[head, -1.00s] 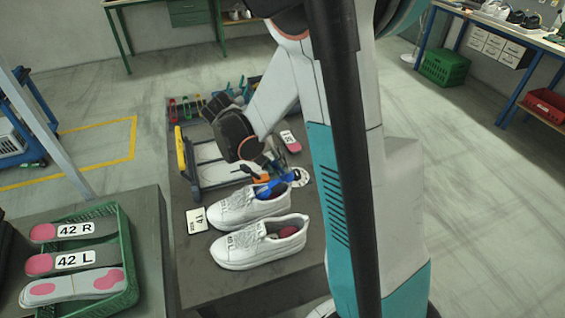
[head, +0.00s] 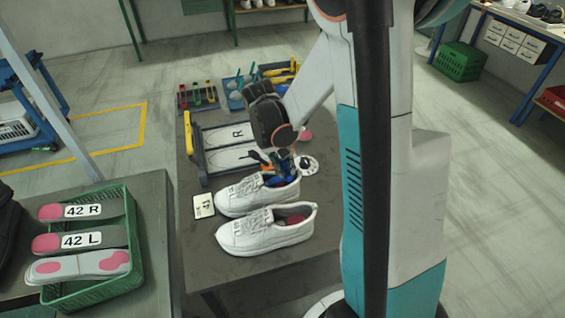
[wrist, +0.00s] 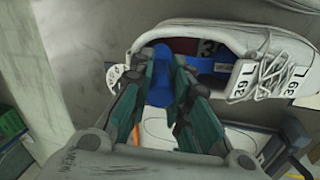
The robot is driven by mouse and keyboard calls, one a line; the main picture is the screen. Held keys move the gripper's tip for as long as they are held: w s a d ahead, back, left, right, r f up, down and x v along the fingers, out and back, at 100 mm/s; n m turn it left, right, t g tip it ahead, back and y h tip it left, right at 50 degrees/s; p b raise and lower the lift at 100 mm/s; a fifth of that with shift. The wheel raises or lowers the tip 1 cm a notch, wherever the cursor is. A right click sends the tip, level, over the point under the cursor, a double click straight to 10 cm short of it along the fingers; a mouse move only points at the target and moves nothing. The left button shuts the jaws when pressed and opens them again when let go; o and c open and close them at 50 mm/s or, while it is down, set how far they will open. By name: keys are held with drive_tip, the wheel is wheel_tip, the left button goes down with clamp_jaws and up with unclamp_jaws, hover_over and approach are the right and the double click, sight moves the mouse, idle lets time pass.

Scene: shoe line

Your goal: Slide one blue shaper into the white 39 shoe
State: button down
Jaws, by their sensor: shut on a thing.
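Two white laced shoes stand side by side on the dark table. The farther white shoe (head: 240,198) has my gripper (head: 275,163) over its opening. In the wrist view this white shoe (wrist: 222,38) shows 39 L labels on its tongue area and a dark red insole inside. My gripper (wrist: 160,98) is shut on a blue shaper (wrist: 160,88). The blue shaper (head: 282,181) reaches into the shoe's opening at the heel end; its lower end is hidden. More blue shows inside the shoe, partly covered. The nearer white shoe (head: 265,232) has a pink insole and no gripper at it.
A small white card (head: 203,205) lies left of the shoes. A board with insole outlines (head: 225,150) and a yellow-ended frame stands behind them. A white disc (head: 307,165) lies by the heel. A green crate (head: 95,290) of insoles sits at left.

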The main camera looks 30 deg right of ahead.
drive_tip(key=shift+s+d+f+y+b, duration=0.1)
drive_tip(key=shift+d+f+y+b, duration=0.25)
drive_tip(key=shift+f, duration=0.3)
drive_tip(key=shift+s+d+f+y+b, duration=0.1)
drive_tip(key=shift+d+f+y+b, duration=0.15)
drive_tip(key=shift+f+y+b, duration=0.3)
drive_tip(key=shift+f, duration=0.1)
drive_tip(key=c, duration=1.4)
unclamp_jaws()
drive_tip(key=shift+c, duration=0.2)
drive_tip(key=shift+r+p, duration=1.2)
drive_tip(key=shift+r, duration=0.3)
drive_tip(key=shift+r+p, duration=2.5)
drive_tip(key=shift+r, duration=1.05)
